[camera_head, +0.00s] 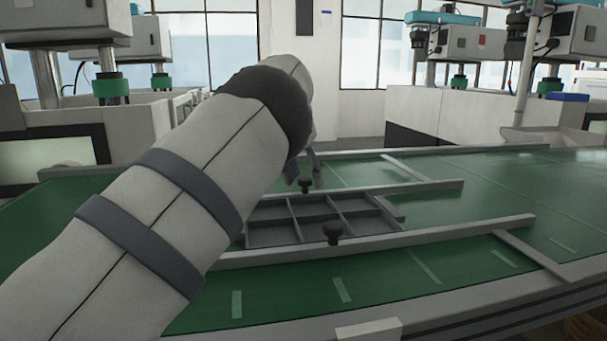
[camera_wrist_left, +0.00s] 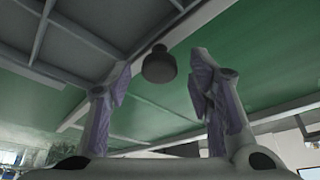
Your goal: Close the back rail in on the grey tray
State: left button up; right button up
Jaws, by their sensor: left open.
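The grey tray (camera_head: 275,236), divided into several compartments, lies on the green belt between two rails. The back rail (camera_head: 415,188) carries a dark knob (camera_head: 305,186); the front rail (camera_head: 440,236) carries another knob (camera_head: 333,231). My left gripper (camera_head: 304,176) is at the back rail's knob, its fingers apart. In the left wrist view, a dark knob (camera_wrist_left: 159,68) shows between the spread fingers, with space visible on both sides. Green surface shows there between the tray (camera_wrist_left: 75,45) and the rail (camera_wrist_left: 85,113). My left arm hides the left ends of the rails. My right gripper is out of view.
The green belt (camera_head: 500,185) is clear to the right. A further pale rail (camera_head: 345,153) runs along its far edge, and a crossbar (camera_head: 530,253) joins the front rail at right. White machines stand behind the belt on both sides.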

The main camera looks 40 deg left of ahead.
pick_arm(q)
jog(key=v, duration=1.2)
